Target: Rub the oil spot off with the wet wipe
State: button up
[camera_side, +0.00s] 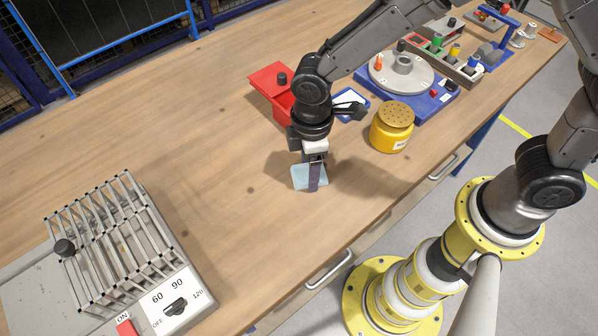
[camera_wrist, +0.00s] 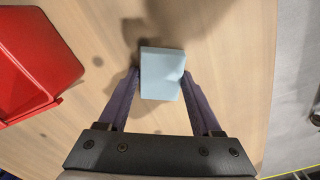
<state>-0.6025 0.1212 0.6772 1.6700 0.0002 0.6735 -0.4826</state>
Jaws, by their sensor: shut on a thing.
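The wet wipe is a pale blue square pad (camera_side: 299,179), at or just above the wooden table in the side view. It also shows in the wrist view (camera_wrist: 163,72), between the purple fingers. My gripper (camera_side: 314,186) points down and is shut on the wipe; its fingertips (camera_wrist: 160,78) sit on the pad's two sides. I cannot tell whether the pad touches the table. Several small dark marks show on the wood, and I cannot tell whether one is the oil spot. The table under the wipe is hidden.
A red bin (camera_side: 270,80) stands behind my gripper, left in the wrist view (camera_wrist: 40,65). A yellow perforated-top can (camera_side: 391,128) and a blue-based rotary jig (camera_side: 437,102) stand to the right. A wire rack with a dial (camera_side: 110,240) is front left. The table's middle left is clear.

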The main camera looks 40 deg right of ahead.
aim_at(274, 202)
jog(key=shift+d, duration=0.9)
jog(key=shift+a, duration=3.7)
jog(key=shift+a+f, duration=0.1)
jog(key=shift+a, duration=1.4)
jog(key=shift+a+r, duration=0.25)
jog(key=shift+r, duration=0.05)
notch_tip(274, 202, up, 8)
jog(key=shift+f, duration=0.2)
